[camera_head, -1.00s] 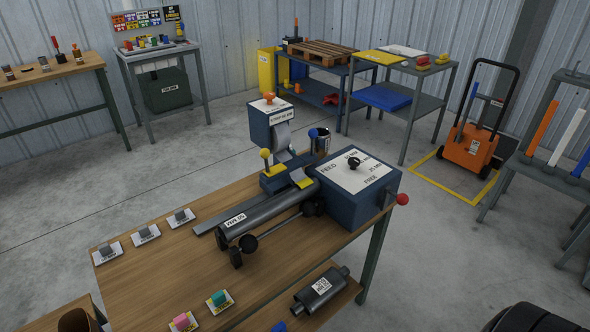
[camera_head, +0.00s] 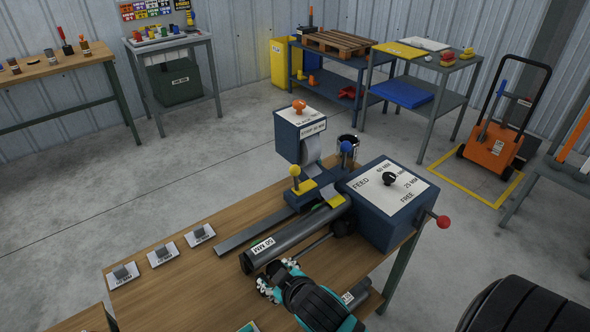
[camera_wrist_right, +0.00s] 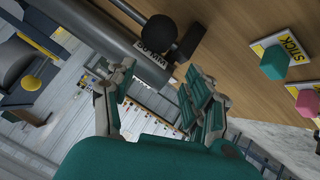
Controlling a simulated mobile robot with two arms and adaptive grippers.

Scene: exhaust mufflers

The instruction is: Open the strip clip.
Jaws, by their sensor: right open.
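The strip machine stands on the wooden bench. It has a blue feed box (camera_head: 392,207), a dark roller tube (camera_head: 290,240) and a flat grey strip (camera_head: 250,233). My right gripper (camera_head: 273,277), teal and grey, is open just in front of the tube's near end. In the right wrist view its fingers (camera_wrist_right: 158,92) are apart with nothing between them, and the tube (camera_wrist_right: 105,38) lies just beyond. My left gripper is not in view.
A red-knobbed handle (camera_head: 442,221) sticks out from the feed box. Labelled holders (camera_head: 162,253) line the bench's left side. A black ball-ended rod (camera_wrist_right: 162,33) lies close to my right fingers in the wrist view.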

